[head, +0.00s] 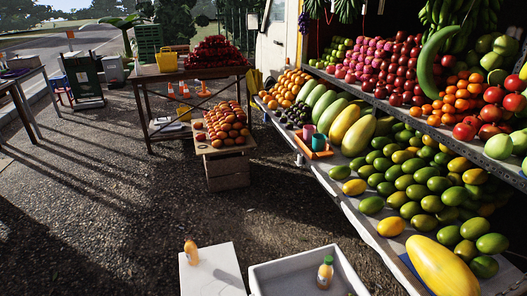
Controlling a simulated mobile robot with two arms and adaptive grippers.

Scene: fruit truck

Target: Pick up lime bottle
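A small bottle with a green top and a yellowish lower part (325,272) stands upright inside a white open-topped bin (300,258) at the bottom of the head view; it looks like the lime bottle, but its label is too small to read. An orange bottle (191,252) stands upright on a white box top (222,275) to the left of the bin. Neither of my grippers is in view, and nothing touches either bottle.
A sloped fruit shelf (385,243) of the truck runs along the right, full of green and yellow fruit, with a large yellow melon (440,266) near the bin. A wooden crate of orange fruit (227,172) stands further back. Open gravel lies left and between.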

